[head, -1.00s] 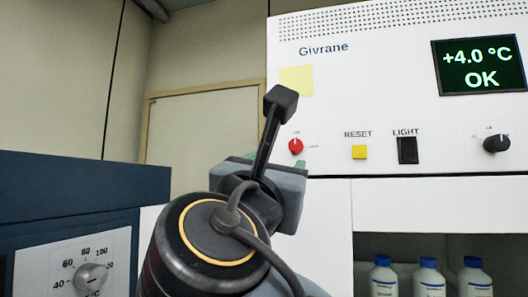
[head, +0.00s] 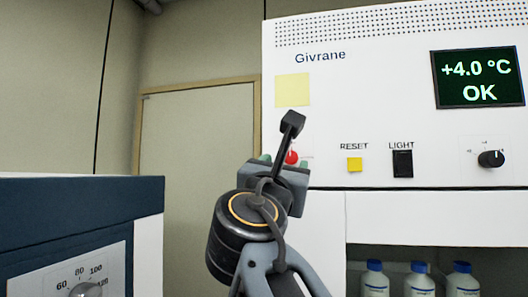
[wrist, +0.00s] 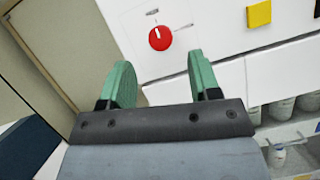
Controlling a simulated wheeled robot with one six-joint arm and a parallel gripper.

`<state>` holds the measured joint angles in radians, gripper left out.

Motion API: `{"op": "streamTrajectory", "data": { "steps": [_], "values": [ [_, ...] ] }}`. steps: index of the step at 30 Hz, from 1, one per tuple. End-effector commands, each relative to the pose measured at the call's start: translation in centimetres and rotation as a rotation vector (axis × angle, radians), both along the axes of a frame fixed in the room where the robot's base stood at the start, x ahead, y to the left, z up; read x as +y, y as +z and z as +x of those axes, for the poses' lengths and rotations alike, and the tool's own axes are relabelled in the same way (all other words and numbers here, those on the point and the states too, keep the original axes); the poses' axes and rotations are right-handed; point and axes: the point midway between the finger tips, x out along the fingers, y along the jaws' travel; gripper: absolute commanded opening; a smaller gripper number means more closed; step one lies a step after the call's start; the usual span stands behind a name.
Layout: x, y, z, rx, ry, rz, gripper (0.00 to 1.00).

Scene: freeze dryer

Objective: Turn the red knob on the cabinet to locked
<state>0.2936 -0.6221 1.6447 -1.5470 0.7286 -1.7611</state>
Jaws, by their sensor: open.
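The red knob (head: 291,157) is on the white cabinet (head: 390,215) front, at its left side, below a yellow note. In the head view my wrist partly covers it. In the wrist view the red knob (wrist: 159,38) shows whole, with a white pointer line toward the upper left and small marks above and to its right. My gripper (wrist: 160,75) is open and empty. Its two green fingers point toward the panel, with the knob beyond and between them, apart from both. In the head view the gripper (head: 278,160) is mostly hidden behind my wrist.
Right of the knob are a yellow RESET button (head: 354,164), a black LIGHT switch (head: 402,163) and a black dial (head: 490,158). The display (head: 477,77) reads +4.0 °C OK. Bottles (head: 419,279) stand in the bay below. A blue-topped unit (head: 80,215) stands at left.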

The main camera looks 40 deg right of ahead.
Motion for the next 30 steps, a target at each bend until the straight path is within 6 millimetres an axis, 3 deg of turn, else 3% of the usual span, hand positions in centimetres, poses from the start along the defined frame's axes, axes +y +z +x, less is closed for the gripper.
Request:
{"op": "streamTrajectory", "data": {
  "steps": [12, 26, 30],
  "values": [
    [-3.5, 1.7, 1.8, 0.001, -0.001, 0.000, 0.57],
    [-4.0, 1.8, 2.0, -0.001, 0.001, 0.000, 0.57],
    [-4.0, 1.8, 2.0, -0.001, 0.001, 0.000, 0.43]
  ]
}}
